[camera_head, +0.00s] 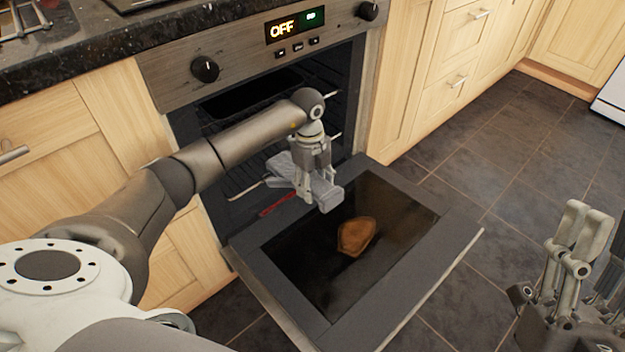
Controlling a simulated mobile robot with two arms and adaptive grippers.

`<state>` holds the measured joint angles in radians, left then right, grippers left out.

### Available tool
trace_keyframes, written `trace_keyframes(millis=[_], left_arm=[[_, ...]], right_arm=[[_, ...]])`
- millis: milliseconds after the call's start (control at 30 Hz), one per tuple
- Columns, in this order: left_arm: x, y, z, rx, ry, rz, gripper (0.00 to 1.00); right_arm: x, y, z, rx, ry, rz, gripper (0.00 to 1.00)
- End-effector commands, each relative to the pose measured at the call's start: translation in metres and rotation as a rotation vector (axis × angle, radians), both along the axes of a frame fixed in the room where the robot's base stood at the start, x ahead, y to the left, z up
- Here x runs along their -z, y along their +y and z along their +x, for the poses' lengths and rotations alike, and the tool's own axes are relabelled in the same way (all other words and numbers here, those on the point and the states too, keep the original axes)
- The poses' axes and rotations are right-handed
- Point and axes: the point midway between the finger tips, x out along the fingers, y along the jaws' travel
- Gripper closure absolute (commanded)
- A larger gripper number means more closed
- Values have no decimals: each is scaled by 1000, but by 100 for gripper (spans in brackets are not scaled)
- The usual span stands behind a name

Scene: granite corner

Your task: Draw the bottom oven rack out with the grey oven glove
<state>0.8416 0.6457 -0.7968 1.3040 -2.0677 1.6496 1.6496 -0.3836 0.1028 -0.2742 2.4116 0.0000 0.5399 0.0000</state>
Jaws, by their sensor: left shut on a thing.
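The oven (188,88) has its door (440,230) folded down flat in front of it. The grey oven glove (328,194) is in my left gripper (310,190), which is shut on it just outside the oven opening, above the inner part of the door. A low wire rack (246,191) shows partly at the oven mouth, left of the glove; my arm and the glove hide much of it. I cannot tell whether the glove touches the rack. My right gripper (586,225) is at the lower right, away from the oven; its finger gap is unclear.
A brown, bread-like piece (356,236) shows on the dark door glass. A small red item (280,203) is near the oven mouth. Wooden cabinets (425,80) flank the oven. Dark tiled floor (500,160) is clear to the right.

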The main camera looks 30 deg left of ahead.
Motion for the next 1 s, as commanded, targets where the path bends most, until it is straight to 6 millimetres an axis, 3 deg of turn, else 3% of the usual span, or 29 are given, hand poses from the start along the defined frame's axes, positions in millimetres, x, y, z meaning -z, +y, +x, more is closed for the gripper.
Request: trace_keyframes(millis=[500,1000], left_arm=[[-2,-14,-4,1,-1,-1,76],[-1,-26,-9,1,1,-2,76]], right_arm=[[27,6,37,14,243,-74,59],[60,8,62,25,463,-138,59]])
